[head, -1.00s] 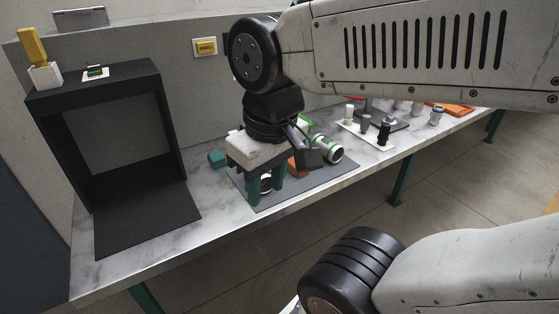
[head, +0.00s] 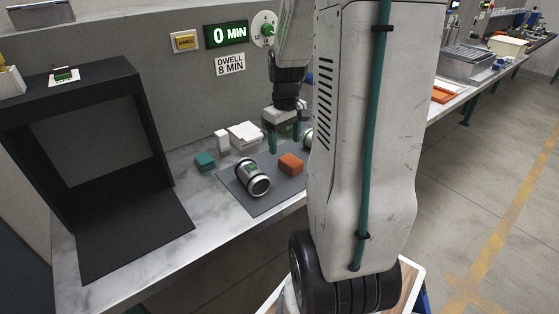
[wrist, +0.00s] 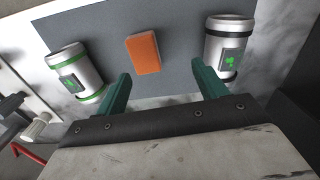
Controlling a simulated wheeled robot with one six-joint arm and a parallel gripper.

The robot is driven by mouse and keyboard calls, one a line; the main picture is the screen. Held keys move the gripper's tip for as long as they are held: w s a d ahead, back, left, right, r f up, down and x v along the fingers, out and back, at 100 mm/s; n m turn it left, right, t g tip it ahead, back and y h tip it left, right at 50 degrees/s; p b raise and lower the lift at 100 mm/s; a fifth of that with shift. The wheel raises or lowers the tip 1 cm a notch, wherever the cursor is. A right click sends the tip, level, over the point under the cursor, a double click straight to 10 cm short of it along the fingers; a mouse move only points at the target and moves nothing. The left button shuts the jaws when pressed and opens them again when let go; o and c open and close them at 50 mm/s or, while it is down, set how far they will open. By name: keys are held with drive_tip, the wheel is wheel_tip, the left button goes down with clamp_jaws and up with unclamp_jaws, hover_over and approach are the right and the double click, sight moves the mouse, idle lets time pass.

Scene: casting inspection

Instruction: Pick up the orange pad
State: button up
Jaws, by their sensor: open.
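The orange pad (head: 291,163) lies on a dark grey mat (head: 232,187) on the marble bench. In the wrist view the pad (wrist: 144,53) is near the top middle, beyond my fingertips and between their lines. My gripper (head: 284,142) hangs above the mat's back part, fingers pointing down. In the wrist view my gripper (wrist: 158,75) has its two green fingers wide apart with nothing between them. A silver canister with black bands (head: 253,177) lies on the mat left of the pad. A silver canister with green bands (wrist: 75,72) is on the pad's other side.
A teal pad (head: 205,161) and white cloths (head: 244,135) lie left of and behind the mat. A black open booth (head: 150,165) stands at left. A display reading 0 MIN (head: 226,35) is on the wall. My arm hides the bench's middle right.

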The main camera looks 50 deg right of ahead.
sight(291, 160)
drive_tip(key=shift+s+d+f, duration=0.25)
drive_tip(key=shift+d+f, duration=0.75)
drive_tip(key=shift+d, duration=0.1)
drive_tip(key=f, duration=0.6)
drive_tip(key=shift+w+d+f, duration=0.2)
drive_tip(key=shift+d, duration=0.2)
drive_tip(key=shift+f, duration=0.5)
drive_tip(key=c, duration=1.1)
